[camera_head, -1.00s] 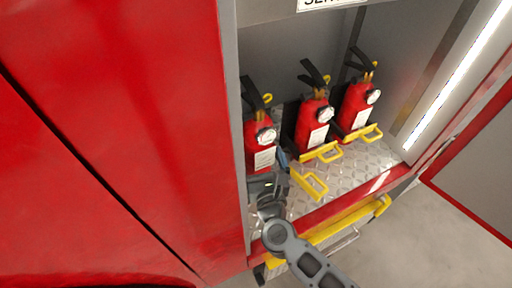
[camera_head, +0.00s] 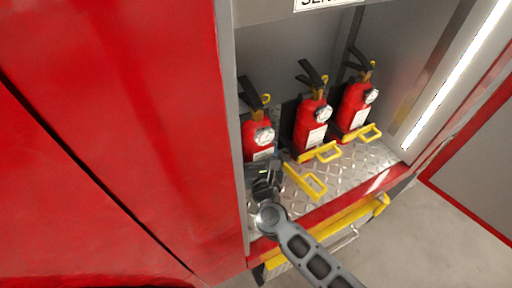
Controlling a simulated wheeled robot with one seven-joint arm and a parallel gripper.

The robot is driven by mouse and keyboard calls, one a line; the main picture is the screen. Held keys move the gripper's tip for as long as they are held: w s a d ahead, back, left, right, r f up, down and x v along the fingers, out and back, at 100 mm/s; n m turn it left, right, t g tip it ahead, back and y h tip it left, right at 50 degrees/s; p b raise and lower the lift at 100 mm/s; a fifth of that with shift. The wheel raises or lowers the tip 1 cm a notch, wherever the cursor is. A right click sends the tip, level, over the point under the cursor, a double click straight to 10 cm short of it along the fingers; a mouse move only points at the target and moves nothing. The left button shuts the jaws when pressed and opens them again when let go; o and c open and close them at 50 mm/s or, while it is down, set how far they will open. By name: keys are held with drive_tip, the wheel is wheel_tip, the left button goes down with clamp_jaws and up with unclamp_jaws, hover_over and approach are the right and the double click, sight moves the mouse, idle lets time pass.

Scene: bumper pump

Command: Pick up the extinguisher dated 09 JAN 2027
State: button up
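Three red extinguishers with black handles, round gauges and white labels stand in a row in the compartment: the left extinguisher (camera_head: 257,128), the middle extinguisher (camera_head: 309,125) and the right extinguisher (camera_head: 354,105). The label dates are too small to read, so I cannot tell which is dated 09 JAN 2027. My gripper (camera_head: 262,168) is in front of the left extinguisher's lower body and hides part of its label. Its fingers are small and dark here, and I cannot tell whether they are open or touching it.
Yellow brackets stand at the extinguishers; the left bracket (camera_head: 305,181) is swung outward, right of my gripper. The compartment floor (camera_head: 345,163) is bare tread plate. A grey wall edge (camera_head: 232,130) is close on the left. A yellow rail (camera_head: 345,219) runs along the front.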

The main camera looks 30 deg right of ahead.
drive_tip(key=shift+d, duration=0.1)
clamp_jaws()
drive_tip(key=shift+r, duration=0.2)
drive_tip(key=shift+r, duration=0.1)
